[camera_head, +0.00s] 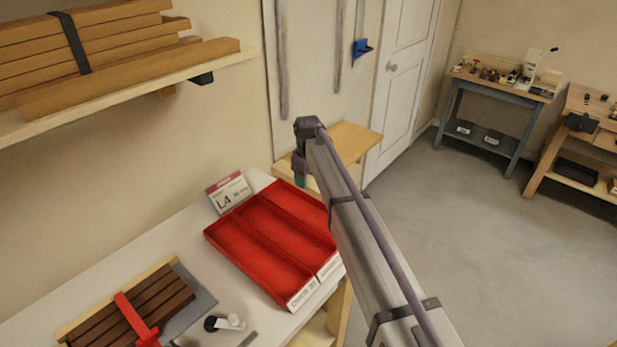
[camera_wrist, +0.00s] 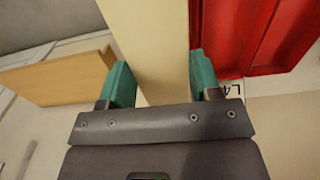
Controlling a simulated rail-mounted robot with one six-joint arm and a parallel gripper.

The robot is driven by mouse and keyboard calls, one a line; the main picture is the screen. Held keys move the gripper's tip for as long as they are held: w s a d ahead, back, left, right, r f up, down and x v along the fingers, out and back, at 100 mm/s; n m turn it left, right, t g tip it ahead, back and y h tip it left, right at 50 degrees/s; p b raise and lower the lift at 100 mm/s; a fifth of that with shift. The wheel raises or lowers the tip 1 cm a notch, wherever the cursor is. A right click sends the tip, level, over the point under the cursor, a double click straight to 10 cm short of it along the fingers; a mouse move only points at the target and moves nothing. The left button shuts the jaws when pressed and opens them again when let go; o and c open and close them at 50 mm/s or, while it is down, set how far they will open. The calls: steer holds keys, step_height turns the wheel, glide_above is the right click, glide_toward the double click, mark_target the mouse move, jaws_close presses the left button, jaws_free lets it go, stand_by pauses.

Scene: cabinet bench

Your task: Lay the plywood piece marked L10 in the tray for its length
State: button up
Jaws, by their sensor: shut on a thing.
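My gripper (camera_wrist: 163,85) is shut on a long pale piece (camera_wrist: 150,40) in the wrist view. Its teal fingers lie on either side of it, and no marking on it can be read. The red tray is split into long lanes, which look empty where visible. It also shows at the upper right of the wrist view (camera_wrist: 230,40), beside the piece.
Dark strips with a red clamp (camera_head: 135,318) and a small black-and-white object (camera_head: 225,322) lie on the white bench. A loaded shelf (camera_head: 130,90) hangs upper left. A wooden top (camera_head: 352,142) stands beyond.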

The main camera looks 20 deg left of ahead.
steer(key=shift+s+a+f+b, duration=0.1)
steer(key=shift+a+f+b, duration=0.05)
steer(key=shift+f+b, duration=0.15)
step_height(320, 180, down, 9)
steer(key=b, duration=0.9)
steer(key=shift+f, duration=0.1)
steer(key=shift+f+b, duration=0.65)
steer(key=shift+b, duration=0.1)
steer(key=o, duration=1.1)
steer(key=shift+c, duration=0.8)
